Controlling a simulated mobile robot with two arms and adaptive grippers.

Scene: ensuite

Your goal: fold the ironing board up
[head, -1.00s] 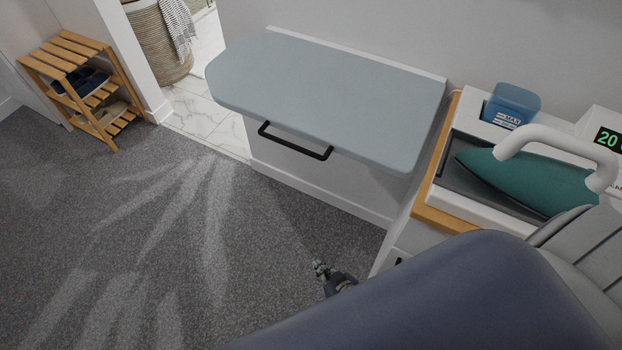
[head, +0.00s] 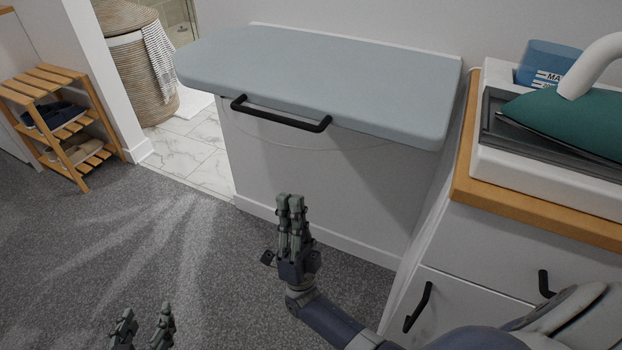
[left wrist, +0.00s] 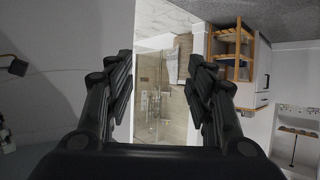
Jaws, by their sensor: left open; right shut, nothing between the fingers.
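The ironing board (head: 320,75) has a grey-blue padded top and stands out flat from the white wall. A black bar handle (head: 281,113) is on its front edge, left of the middle. My right gripper (head: 290,200) is shut and empty, pointing up in front of the board and below the handle, apart from it. My left gripper (head: 142,325) is low at the bottom left edge of the head view, open and empty, well away from the board. In the left wrist view its fingers (left wrist: 160,85) are spread with nothing between them.
Right of the board is a white cabinet with a wooden top (head: 540,215), holding a green iron (head: 570,120) on its base and a blue water tank (head: 545,62). A wooden shoe rack (head: 55,120) and wicker basket (head: 140,75) stand left. The carpet (head: 130,240) before the board is open.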

